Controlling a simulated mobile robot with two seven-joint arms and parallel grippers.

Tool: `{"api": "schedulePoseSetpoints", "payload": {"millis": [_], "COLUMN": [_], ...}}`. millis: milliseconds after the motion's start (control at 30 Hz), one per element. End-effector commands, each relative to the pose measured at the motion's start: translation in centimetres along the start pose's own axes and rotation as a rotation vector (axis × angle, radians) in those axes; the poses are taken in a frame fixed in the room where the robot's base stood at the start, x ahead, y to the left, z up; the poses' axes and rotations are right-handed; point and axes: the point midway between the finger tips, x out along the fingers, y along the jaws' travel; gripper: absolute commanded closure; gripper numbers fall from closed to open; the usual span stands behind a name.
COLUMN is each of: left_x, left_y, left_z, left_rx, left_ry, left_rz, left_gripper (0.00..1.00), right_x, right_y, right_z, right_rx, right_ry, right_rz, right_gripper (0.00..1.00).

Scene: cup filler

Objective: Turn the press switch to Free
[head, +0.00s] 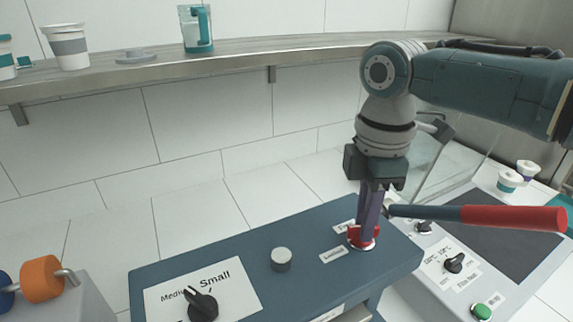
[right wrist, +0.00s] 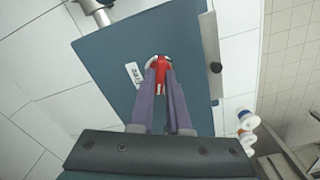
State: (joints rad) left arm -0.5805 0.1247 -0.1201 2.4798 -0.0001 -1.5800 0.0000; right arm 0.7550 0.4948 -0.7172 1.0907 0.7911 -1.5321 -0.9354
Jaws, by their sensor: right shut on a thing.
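The red press switch (head: 362,238) stands on the blue top of the machine (head: 230,243), near its right end. In the head view my right gripper (head: 368,232) points down onto it, and its fingers cover part of it. In the right wrist view the fingers of my right gripper (right wrist: 160,85) close around the red switch (right wrist: 160,68). A white label (right wrist: 134,75) lies beside the switch there. In the head view the label in front of it (head: 333,254) is too small to read surely. My left gripper is not in view.
A black selector knob (head: 203,304) by "Small" and a grey round button (head: 281,259) are on the same top. A red-handled lever (head: 512,218) reaches out right of my gripper. A panel with a green button (head: 482,311) is at right. Cups stand on the shelf (head: 240,61).

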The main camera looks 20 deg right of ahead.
Motion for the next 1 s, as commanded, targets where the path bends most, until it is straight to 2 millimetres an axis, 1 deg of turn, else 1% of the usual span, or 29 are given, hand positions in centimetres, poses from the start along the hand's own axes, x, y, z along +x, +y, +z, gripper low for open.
{"api": "schedulePoseSetpoints", "payload": {"millis": [33, 300, 700, 1000], "left_x": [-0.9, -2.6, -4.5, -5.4], "left_y": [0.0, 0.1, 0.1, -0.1], "left_z": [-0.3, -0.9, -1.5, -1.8], "left_rx": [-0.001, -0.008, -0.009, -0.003], "left_ry": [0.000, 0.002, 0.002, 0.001], "left_rz": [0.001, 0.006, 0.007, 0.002], "left_gripper": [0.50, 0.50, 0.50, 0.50], "right_x": [-0.5, -0.4, -0.3, -0.2], "right_y": [-0.1, -0.1, -0.1, -0.1], "right_z": [-0.1, -0.2, -0.2, -0.2], "right_rx": [0.045, 0.303, 0.682, 0.938], "right_ry": [0.003, 0.003, 0.003, 0.004], "right_rz": [-0.004, -0.005, -0.005, -0.005], "right_gripper": [1.00, 1.00, 1.00, 1.00]}}
